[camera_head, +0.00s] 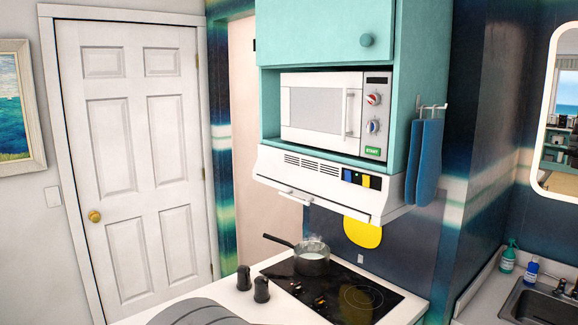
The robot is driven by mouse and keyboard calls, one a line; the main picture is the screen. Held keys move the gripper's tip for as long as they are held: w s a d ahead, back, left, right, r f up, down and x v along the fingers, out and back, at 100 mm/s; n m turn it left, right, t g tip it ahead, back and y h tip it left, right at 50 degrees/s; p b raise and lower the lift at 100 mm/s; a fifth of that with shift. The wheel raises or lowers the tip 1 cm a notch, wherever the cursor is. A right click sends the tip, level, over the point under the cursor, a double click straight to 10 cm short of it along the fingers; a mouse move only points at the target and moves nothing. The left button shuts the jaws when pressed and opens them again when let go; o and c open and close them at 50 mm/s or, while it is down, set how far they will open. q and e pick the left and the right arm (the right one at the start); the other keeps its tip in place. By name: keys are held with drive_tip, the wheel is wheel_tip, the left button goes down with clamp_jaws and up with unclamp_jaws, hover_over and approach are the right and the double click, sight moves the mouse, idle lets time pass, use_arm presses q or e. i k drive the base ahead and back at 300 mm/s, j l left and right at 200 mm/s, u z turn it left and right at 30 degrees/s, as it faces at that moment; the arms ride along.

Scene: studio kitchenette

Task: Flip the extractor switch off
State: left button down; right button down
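The white extractor hood (300,180) hangs under the teal cabinet, above the hob. A small switch panel (361,179) sits at the right of its front face, with dark, yellow and blue parts. The switch's position is too small to tell. Neither of my grippers shows in the head view.
A pot (312,262) with white contents stands on the black hob (360,300), its handle pointing left. Two dark shakers (253,284) stand left of the hob. A microwave (335,115) sits above the hood. Blue towels (424,160) hang at the cabinet's right side.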

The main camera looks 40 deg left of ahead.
sight(348, 177)
drive_tip(key=i+l+u, duration=0.1)
drive_tip(key=i+u, duration=0.35)
drive_tip(key=i+l+u, duration=0.25)
drive_tip(key=i+u, duration=0.15)
drive_tip(key=i, duration=0.1)
